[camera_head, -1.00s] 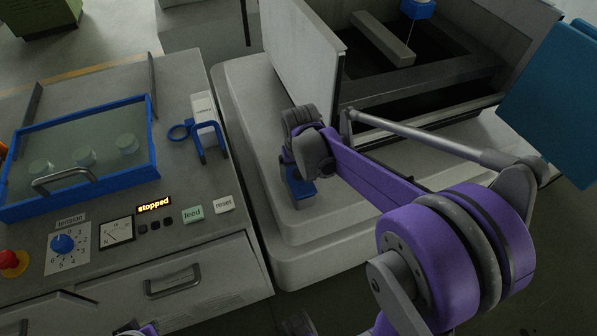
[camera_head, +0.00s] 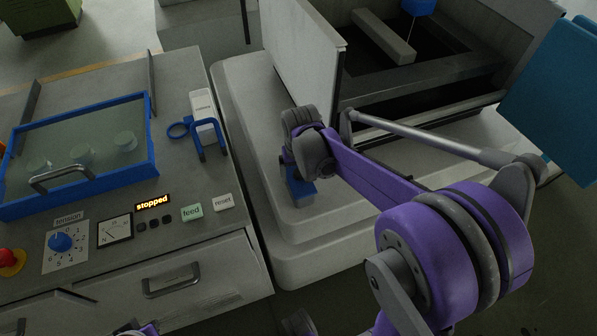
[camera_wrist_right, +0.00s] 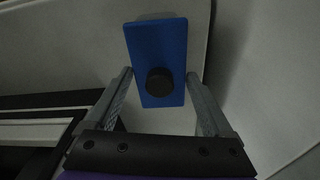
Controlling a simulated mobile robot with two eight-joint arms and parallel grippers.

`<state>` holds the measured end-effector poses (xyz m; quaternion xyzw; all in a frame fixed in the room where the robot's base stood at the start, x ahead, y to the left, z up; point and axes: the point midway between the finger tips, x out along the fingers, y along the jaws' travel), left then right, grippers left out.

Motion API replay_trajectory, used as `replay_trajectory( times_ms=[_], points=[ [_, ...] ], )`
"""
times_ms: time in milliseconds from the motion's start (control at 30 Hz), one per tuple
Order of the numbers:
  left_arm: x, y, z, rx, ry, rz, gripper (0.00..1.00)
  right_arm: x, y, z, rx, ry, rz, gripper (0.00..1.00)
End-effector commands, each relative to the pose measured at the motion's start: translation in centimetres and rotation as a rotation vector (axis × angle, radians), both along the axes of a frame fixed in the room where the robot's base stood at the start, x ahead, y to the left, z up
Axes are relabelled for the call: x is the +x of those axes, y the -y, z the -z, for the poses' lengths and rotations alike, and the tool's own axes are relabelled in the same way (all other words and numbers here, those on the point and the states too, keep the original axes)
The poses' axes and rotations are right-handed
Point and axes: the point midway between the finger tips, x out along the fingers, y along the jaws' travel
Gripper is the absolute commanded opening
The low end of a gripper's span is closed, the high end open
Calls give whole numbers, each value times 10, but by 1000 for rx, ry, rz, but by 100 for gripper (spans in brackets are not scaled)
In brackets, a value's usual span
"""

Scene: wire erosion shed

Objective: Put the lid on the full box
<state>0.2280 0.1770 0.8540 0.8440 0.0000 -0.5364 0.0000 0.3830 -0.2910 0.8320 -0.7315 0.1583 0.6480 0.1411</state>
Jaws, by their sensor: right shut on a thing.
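A blue rectangular plate with a round black knob, which looks like the lid (camera_wrist_right: 152,42), is between the fingers of my right gripper (camera_wrist_right: 158,88) in the right wrist view. The fingers are shut on its two side edges. In the head view my right gripper (camera_head: 299,178) hangs over the pale machine base, with the blue lid (camera_head: 302,196) partly showing beneath it. I cannot tell whether the lid touches the base. I cannot make out a full open box in either view. My left gripper's fingers are not visible; only a sliver of my own arm shows at the bottom edge.
The grey console (camera_head: 185,90) at left carries a blue-framed clear cover (camera_head: 95,150) over several pale cylinders, a white labelled block (camera_head: 203,105) and a blue bracket (camera_head: 212,152). A raised pale panel (camera_head: 303,60) and an open machine tank (camera_head: 440,85) stand behind my right gripper.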

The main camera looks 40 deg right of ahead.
Motion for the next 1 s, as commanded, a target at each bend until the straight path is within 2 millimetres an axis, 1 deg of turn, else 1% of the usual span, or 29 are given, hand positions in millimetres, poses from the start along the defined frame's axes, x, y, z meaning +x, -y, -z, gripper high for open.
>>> replay_trajectory(
  times_ms=[200,233,300,533,667,767,1000],
  points=[
    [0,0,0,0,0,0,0,0,0,0,0,0,0,30],
    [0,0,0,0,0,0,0,0,0,0,0,0,0,90],
    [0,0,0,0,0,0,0,0,0,0,0,0,0,100],
    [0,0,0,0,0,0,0,0,0,0,0,0,0,100],
    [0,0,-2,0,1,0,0,-1,0,-10,0,0,0,100],
    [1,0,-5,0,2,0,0,-3,-1,-27,0,1,0,100],
    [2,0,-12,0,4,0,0,-8,-4,-75,0,1,0,100]
  ],
)
